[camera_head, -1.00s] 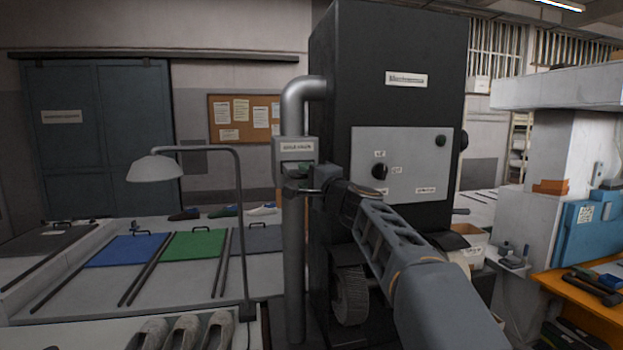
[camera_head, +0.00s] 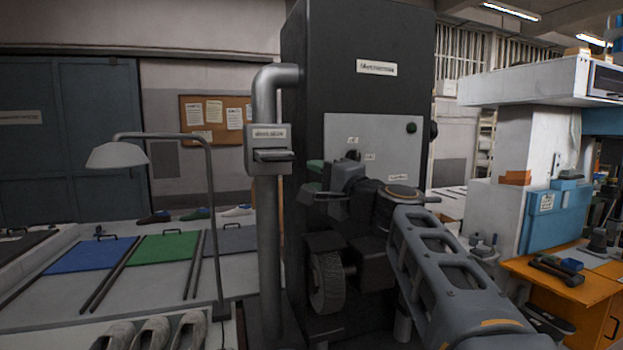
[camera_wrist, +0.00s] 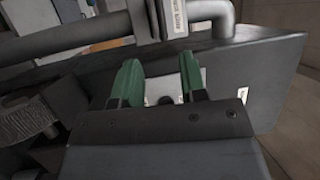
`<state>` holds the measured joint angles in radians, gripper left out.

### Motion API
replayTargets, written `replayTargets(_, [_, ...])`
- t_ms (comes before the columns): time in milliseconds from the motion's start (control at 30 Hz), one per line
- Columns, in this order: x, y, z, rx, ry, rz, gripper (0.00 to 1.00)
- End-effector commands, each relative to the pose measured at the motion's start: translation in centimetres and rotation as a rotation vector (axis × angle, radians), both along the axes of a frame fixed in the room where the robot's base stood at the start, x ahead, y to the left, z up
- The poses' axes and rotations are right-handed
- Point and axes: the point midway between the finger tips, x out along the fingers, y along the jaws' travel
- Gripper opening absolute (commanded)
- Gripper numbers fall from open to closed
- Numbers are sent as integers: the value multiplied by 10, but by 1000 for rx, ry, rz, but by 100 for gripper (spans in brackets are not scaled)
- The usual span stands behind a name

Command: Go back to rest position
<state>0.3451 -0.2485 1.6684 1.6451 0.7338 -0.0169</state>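My gripper (camera_wrist: 160,85) shows in the wrist view with its two green fingers apart and nothing between them. In the head view my gripper (camera_head: 312,180) is in front of the tall black machine (camera_head: 355,50), near the grey pipe. My arm reaches up from the lower right and hides part of the machine. In the wrist view the machine's pale panel (camera_wrist: 172,87) is partly seen between and behind the fingers.
A grey pipe (camera_head: 268,240) with a labelled box (camera_head: 266,148) stands left of my gripper. A wheel (camera_head: 327,283) sits below it. A bench with a blue mat (camera_head: 78,255), a green mat (camera_head: 163,249) and a lamp (camera_head: 117,154) is left. An orange workbench (camera_head: 545,275) is right.

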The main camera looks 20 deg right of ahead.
Motion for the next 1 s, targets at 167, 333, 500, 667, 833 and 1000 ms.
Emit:
replayTargets(167, [0,0,0,0,0,0,39])
replayTargets(333, [0,0,0,0,0,0,39])
replayTargets(500, [0,1,-2,-11,4,4,39])
replayTargets(667, [5,2,-62,-194,150,9,39])
replayTargets(833, [-20,12,-172,-527,408,79,39])
replayTargets(1000, [-73,20,-273,-889,638,216,39])
